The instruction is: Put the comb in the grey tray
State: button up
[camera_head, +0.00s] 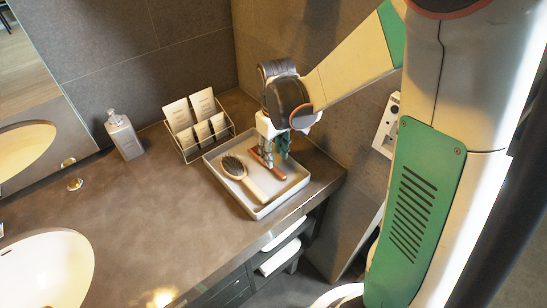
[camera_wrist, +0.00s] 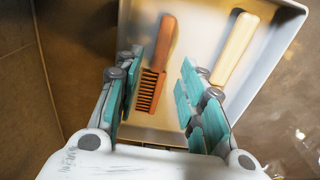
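The brown comb (camera_wrist: 159,65) lies inside the grey tray (camera_wrist: 202,28), its handle toward the top of the wrist view and its dark teeth between my fingers. In the head view the comb (camera_head: 277,174) is partly hidden by my gripper (camera_head: 272,158), which is over the tray (camera_head: 264,211). In the wrist view my gripper (camera_wrist: 168,98) is open. Its teal pads stand apart on both sides of the comb, with a clear gap on the right; the left pads look close to it. Whether they touch it I cannot tell.
A hairbrush (camera_head: 242,176) lies in the tray left of the comb; its pale handle (camera_wrist: 235,48) shows in the wrist view. A wire rack with packets (camera_head: 197,121) stands behind the tray. A soap bottle (camera_head: 124,136) and sink (camera_head: 45,270) are left. The middle counter is clear.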

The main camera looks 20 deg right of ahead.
aim_at(274, 167)
notch_tip(274, 167, up, 7)
jog(key=p, duration=0.2)
jog(key=s+r+m+t, duration=0.1)
jog(key=s+r+t, duration=0.2)
jog(key=s+r, duration=0.2)
jog(key=s+a+r+m+t, duration=0.1)
jog(key=s+r, duration=0.4)
jog(key=s, duration=0.5)
jog(key=m+t, duration=0.1)
jog(key=t, duration=0.1)
jog(key=shift+s+a+m+t, duration=0.15)
jog(key=shift+a+m+t, duration=0.15)
jog(key=shift+t, duration=0.1)
